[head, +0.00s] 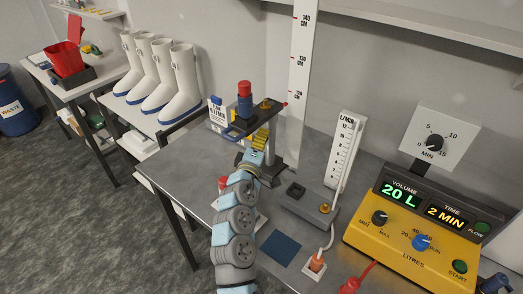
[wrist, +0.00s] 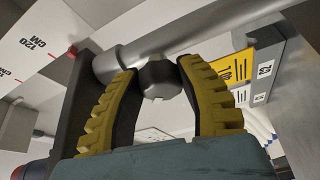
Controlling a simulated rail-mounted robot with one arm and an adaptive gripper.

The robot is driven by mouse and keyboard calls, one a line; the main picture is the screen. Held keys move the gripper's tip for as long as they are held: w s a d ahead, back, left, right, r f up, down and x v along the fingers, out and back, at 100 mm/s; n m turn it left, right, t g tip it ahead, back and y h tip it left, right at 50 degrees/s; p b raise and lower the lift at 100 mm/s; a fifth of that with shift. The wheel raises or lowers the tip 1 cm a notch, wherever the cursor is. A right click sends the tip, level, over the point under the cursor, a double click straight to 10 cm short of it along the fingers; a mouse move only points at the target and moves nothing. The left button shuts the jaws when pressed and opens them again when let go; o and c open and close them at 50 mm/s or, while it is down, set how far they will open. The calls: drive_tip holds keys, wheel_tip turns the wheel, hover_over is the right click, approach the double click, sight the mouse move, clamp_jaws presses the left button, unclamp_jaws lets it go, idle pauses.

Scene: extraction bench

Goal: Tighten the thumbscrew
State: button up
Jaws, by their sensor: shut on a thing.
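The thumbscrew shows in the wrist view as a dark rounded knob (wrist: 160,80) beside a grey metal post (wrist: 215,32). My gripper (wrist: 158,72) has its yellow ribbed fingers on both sides of the knob, shut on it. In the head view my gripper (head: 262,138) is just under the dark holder arm (head: 258,120) of the stand, by the post (head: 275,145); the knob is hidden there. The holder arm carries a red and blue cylinder (head: 245,100) and a small brass knob (head: 265,104). How tight the thumbscrew is cannot be told.
A vertical centimetre scale (head: 302,70) stands behind the stand. A flow meter (head: 342,150), a grey block (head: 305,205) and a yellow control box (head: 405,245) are to the right. White boots (head: 175,85) stand on a bench at left. The grey table (head: 180,160) has clear room left of my arm.

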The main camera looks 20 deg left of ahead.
drive_tip(key=shift+f+m+t+h+b, duration=0.3)
drive_tip(key=shift+m+b, duration=0.55)
drive_tip(key=shift+b, duration=1.25)
drive_tip(key=shift+f+m+t+b, duration=0.1)
drive_tip(key=shift+m+t+b, duration=0.55)
drive_tip(key=shift+b, duration=1.4)
drive_tip(key=shift+r+m+b, duration=0.25)
drive_tip(key=shift+m+b, duration=0.55)
drive_tip(key=shift+b, duration=0.25)
drive_tip(key=o, duration=1.2)
drive_tip(key=n+p, duration=0.1)
drive_tip(key=p, duration=0.3)
drive_tip(key=shift+r+g, duration=0.35)
drive_tip(key=shift+r, duration=0.05)
drive_tip(key=n+g+p, duration=0.1)
drive_tip(key=n+p, duration=0.2)
drive_tip(key=p, duration=0.4)
drive_tip(key=n+g+p, duration=0.1)
drive_tip(key=n+p, duration=0.2)
drive_tip(key=p, duration=0.4)
drive_tip(key=shift+r+p, duration=0.1)
drive_tip(key=shift+p, duration=0.3)
